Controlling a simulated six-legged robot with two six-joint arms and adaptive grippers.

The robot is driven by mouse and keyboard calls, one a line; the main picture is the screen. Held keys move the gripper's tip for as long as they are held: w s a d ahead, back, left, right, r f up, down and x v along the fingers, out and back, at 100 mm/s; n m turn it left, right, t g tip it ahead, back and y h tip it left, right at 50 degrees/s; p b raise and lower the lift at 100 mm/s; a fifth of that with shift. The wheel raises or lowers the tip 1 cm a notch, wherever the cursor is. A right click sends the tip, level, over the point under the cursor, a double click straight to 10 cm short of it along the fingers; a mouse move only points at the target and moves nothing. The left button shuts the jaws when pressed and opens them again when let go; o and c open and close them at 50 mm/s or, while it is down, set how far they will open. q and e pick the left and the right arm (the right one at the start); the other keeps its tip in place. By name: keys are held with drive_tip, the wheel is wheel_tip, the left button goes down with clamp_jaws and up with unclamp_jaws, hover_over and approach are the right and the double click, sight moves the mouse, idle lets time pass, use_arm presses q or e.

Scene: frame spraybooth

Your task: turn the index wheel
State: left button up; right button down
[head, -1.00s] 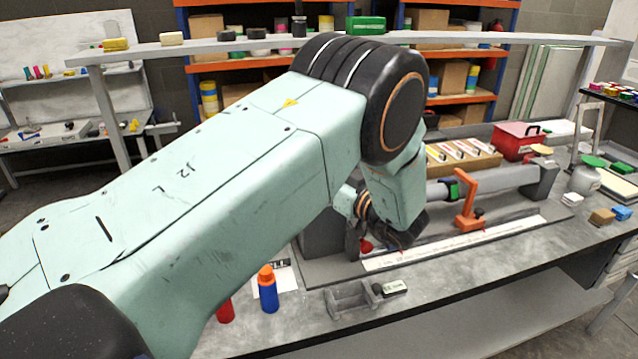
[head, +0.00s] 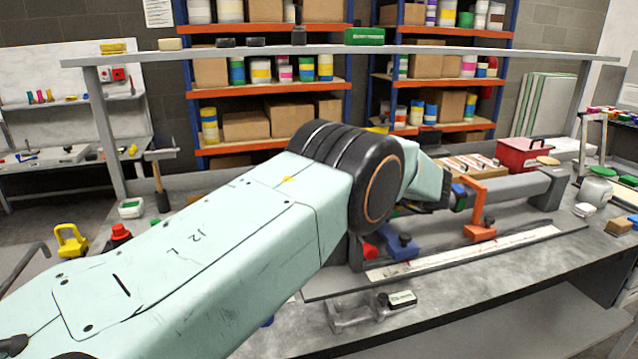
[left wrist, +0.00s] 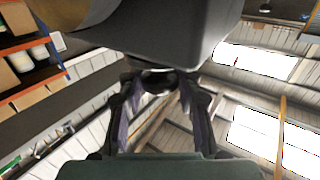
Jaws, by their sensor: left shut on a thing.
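My left arm crosses the head view and its dark wrist end (head: 430,200) is at the near end of the grey tube (head: 518,188) on the bench fixture. The fingertips are hidden there. In the left wrist view my left gripper (left wrist: 160,86) is shut on a small dark rounded part (left wrist: 157,76) under a large grey body (left wrist: 180,35). I cannot tell whether this part belongs to the index wheel. No wheel can be clearly made out in the head view; my arm covers that end of the fixture. My right gripper is not in view.
An orange clamp (head: 479,215) stands at the tube, right of my wrist. A blue clamp (head: 402,247) and a red part (head: 370,251) sit below it. A red box (head: 523,154) is behind.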

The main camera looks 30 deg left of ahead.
use_arm(q)
drive_tip(key=shift+f+g, duration=0.1)
drive_tip(key=shift+g, duration=0.2)
idle(0.4)
drive_tip(key=o, duration=1.1)
drive_tip(key=shift+a, duration=0.1)
wheel_tip(320, 180, up, 10)
drive_tip(key=shift+r, duration=0.1)
